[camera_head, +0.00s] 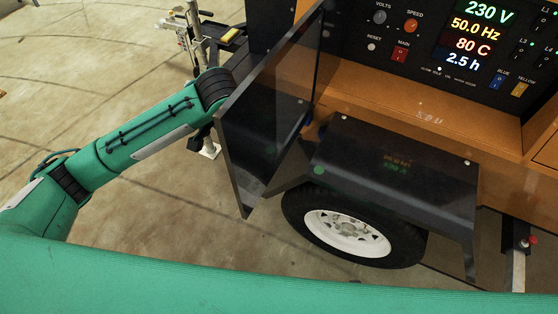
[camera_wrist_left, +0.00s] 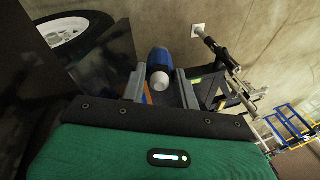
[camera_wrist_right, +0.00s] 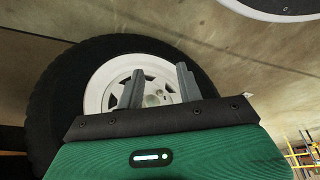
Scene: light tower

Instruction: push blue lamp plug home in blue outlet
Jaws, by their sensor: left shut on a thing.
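In the left wrist view my left gripper (camera_wrist_left: 160,76) is shut on the blue plug, whose blue body (camera_wrist_left: 160,59) and pale round end (camera_wrist_left: 159,81) show between the fingers. I cannot tell whether the plug touches an outlet; no blue outlet can be made out. In the head view my left arm (camera_head: 150,135) reaches behind the open dark door (camera_head: 262,135), which hides the gripper. My right gripper (camera_wrist_right: 160,75) is open and empty in the right wrist view, in front of the wheel; it is not visible in the head view.
The orange generator body (camera_head: 390,95) carries a lit panel (camera_head: 475,40) with blue (camera_head: 497,79) and yellow (camera_head: 519,89) switches. A black fender (camera_head: 395,170) covers the wheel (camera_head: 345,232). A jack-like stand (camera_head: 190,35) is at the back left. Open concrete floor lies left.

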